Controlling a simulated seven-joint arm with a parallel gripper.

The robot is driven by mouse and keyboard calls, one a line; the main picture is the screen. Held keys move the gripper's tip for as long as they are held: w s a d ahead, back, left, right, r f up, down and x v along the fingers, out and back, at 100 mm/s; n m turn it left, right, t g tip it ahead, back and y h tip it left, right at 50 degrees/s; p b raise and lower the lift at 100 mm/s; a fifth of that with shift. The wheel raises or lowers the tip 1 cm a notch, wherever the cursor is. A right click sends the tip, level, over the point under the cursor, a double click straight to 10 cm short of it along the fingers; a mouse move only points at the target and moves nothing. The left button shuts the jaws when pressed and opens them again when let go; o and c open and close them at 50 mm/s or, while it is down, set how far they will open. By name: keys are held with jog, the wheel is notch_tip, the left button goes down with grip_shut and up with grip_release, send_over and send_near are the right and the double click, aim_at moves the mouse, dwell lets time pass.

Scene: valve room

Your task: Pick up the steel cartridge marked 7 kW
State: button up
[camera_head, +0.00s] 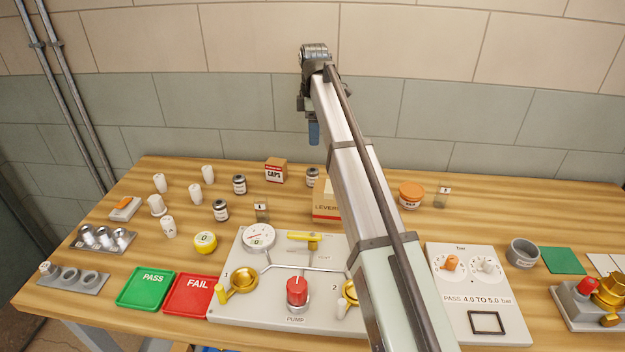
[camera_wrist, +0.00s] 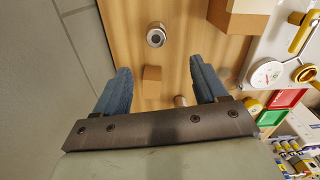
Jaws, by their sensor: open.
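Several short steel cartridges with white labels stand upright on the table in the head view: one behind the lever box (camera_head: 312,177), one left of the caps box (camera_head: 239,184), and one nearer the front (camera_head: 220,210). Their markings are too small to read, so I cannot tell which is 7 kW. My gripper (camera_head: 314,138) hangs high above the back of the table, pointing down. In the wrist view its blue fingers (camera_wrist: 160,82) are apart and empty. A round-topped cartridge (camera_wrist: 156,36) shows beyond them. Another (camera_wrist: 180,100) is partly hidden by the gripper mount.
The caps box (camera_head: 275,171) stands between two cartridges; the lever box (camera_head: 326,208) is partly hidden by my arm. White pieces (camera_head: 208,174) stand to the left. The pump panel (camera_head: 300,262) and green and red trays (camera_head: 152,289) lie in front. The wall (camera_head: 250,110) is close behind.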

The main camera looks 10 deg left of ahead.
aim_at(313, 169)
jog(key=f+n, duration=0.1)
jog(key=f, duration=0.4)
jog(key=f+n, duration=0.1)
jog(key=f, duration=0.5)
jog(key=f+n, duration=0.1)
jog(key=f, duration=0.5)
jog(key=shift+w+a+f+n, duration=0.2)
jog(key=shift+w+n, duration=0.1)
jog(key=shift+w, duration=0.1)
jog(key=shift+c, duration=0.2)
grip_shut()
jog(key=shift+r, duration=0.1)
jog(key=shift+r, duration=0.1)
